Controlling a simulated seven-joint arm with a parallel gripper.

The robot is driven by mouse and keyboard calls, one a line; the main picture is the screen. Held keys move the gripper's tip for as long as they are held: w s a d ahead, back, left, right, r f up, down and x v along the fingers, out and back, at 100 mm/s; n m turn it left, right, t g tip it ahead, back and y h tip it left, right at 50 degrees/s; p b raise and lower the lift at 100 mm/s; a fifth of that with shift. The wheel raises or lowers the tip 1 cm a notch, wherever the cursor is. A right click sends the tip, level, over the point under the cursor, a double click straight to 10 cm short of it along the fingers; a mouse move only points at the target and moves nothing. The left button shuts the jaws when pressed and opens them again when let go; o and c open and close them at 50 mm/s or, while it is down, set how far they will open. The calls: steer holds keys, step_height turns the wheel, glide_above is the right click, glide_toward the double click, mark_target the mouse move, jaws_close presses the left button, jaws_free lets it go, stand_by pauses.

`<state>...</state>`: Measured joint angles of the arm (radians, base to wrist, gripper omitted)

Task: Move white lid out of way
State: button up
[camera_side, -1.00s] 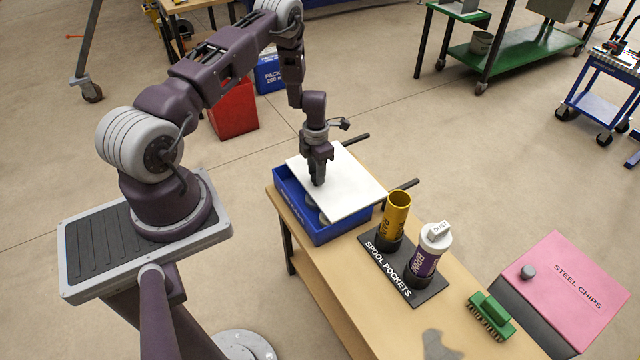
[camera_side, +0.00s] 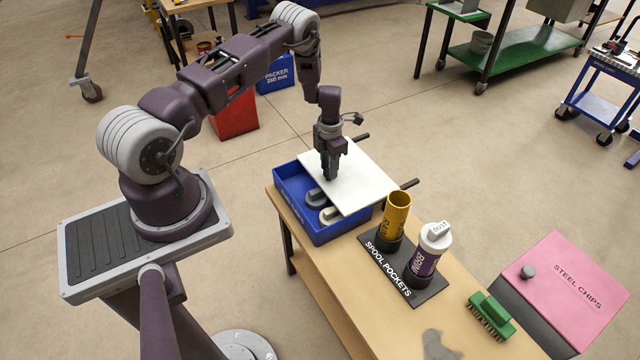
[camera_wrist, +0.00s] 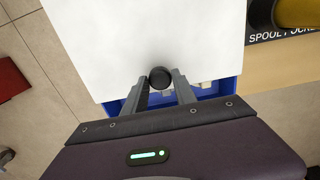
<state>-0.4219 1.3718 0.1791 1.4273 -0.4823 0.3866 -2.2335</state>
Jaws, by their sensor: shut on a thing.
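The white lid (camera_side: 358,180) is a flat square plate over the far right part of the blue bin (camera_side: 293,217) on the workbench. My gripper (camera_side: 331,177) is shut on the lid's dark round knob (camera_wrist: 160,77), which shows between the fingers in the wrist view. The near left part of the bin is uncovered. Inside it lie a grey piece (camera_side: 315,196) and a cream piece (camera_side: 330,215). I cannot tell whether the lid still touches the bin's rim.
Right of the bin, a black spool pockets board (camera_side: 425,293) holds a yellow tube (camera_side: 396,214) and a purple tube with a white dust cap (camera_side: 428,250). A green brush (camera_side: 491,313) lies beyond.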

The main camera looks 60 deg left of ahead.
mark_target(343, 172)
steer(key=shift+w, duration=1.05)
steer(key=shift+w+a, duration=0.15)
steer(key=shift+w, duration=1.6)
steer(key=o, duration=0.8)
step_height(343, 172, up, 7)
